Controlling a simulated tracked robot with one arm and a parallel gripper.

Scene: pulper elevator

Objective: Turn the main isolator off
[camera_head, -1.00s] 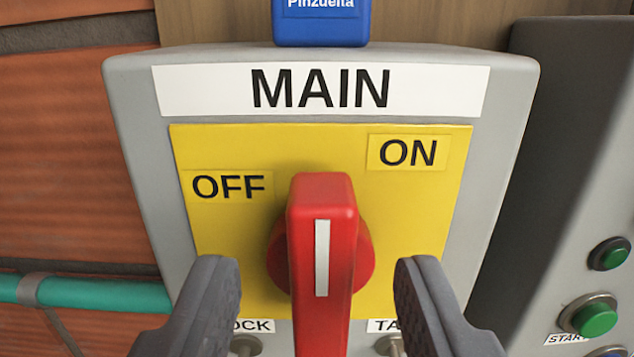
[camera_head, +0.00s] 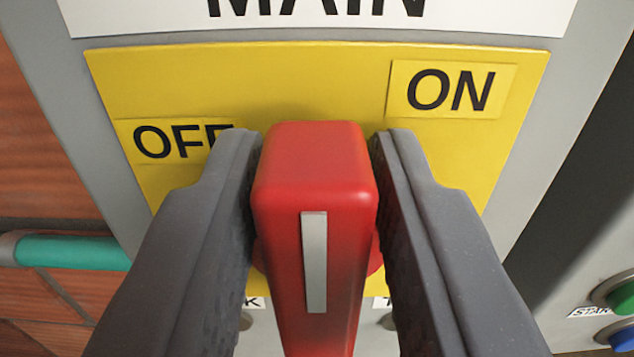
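The main isolator is a red rotary handle (camera_head: 345,180) with a white stripe, on a yellow plate (camera_head: 280,80). The handle stands about upright in the picture, its top end between the OFF label (camera_head: 165,141) at left and the ON label (camera_head: 452,90) at right. My gripper (camera_head: 316,150) straddles the handle, one dark finger on each side. The fingers lie close against its sides near the top and look shut on it. The handle hides part of the fingertips' inner faces.
The MAIN label (camera_head: 480,15) is cut off at the top. A green button (camera_head: 622,296) and a blue button (camera_head: 622,338) are at the lower right. A teal pipe (camera_head: 75,252) runs at the left. Small labels below the plate are mostly hidden by my fingers.

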